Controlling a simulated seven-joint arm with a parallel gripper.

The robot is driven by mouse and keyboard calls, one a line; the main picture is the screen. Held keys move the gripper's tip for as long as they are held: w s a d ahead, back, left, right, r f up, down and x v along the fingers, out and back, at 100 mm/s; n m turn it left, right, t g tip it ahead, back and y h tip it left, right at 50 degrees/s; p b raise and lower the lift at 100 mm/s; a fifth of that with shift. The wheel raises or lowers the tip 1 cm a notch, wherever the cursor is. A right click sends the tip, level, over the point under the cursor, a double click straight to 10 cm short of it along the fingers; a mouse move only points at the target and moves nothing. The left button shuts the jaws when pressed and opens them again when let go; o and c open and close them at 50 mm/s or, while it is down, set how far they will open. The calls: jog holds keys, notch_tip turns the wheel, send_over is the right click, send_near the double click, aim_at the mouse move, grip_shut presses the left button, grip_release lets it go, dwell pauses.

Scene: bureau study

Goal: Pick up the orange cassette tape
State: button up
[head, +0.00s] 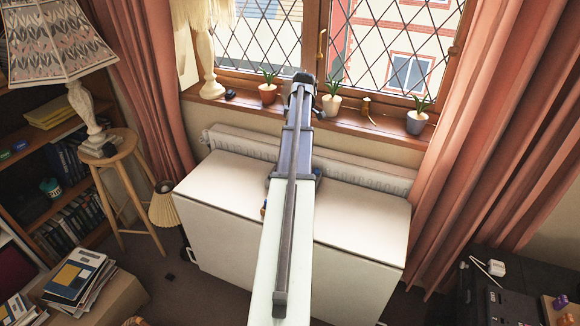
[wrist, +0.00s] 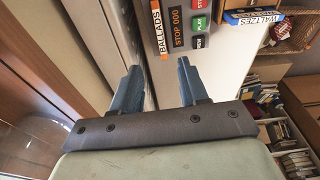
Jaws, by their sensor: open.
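My gripper (wrist: 158,82) shows in the wrist view with its two blue-grey fingers apart and nothing between them. Ahead of the fingers, on a white surface, lie several small labelled cases.
Potted plants (head: 268,92) line the windowsill. The white cabinet (head: 365,215) has bare top at both sides.

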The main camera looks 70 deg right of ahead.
jog(key=f, duration=0.8)
jog(key=shift+w+f, duration=0.15)
jog(key=shift+w, duration=0.25)
jog(key=shift+w+a+f, duration=0.1)
jog(key=shift+w+f, duration=0.05)
jog(key=shift+f, duration=1.15)
jog(key=shift+w+a+f, duration=0.1)
jog(key=shift+w+f, duration=0.05)
jog(key=shift+f, duration=1.15)
jog(key=shift+c, duration=0.2)
grip_shut()
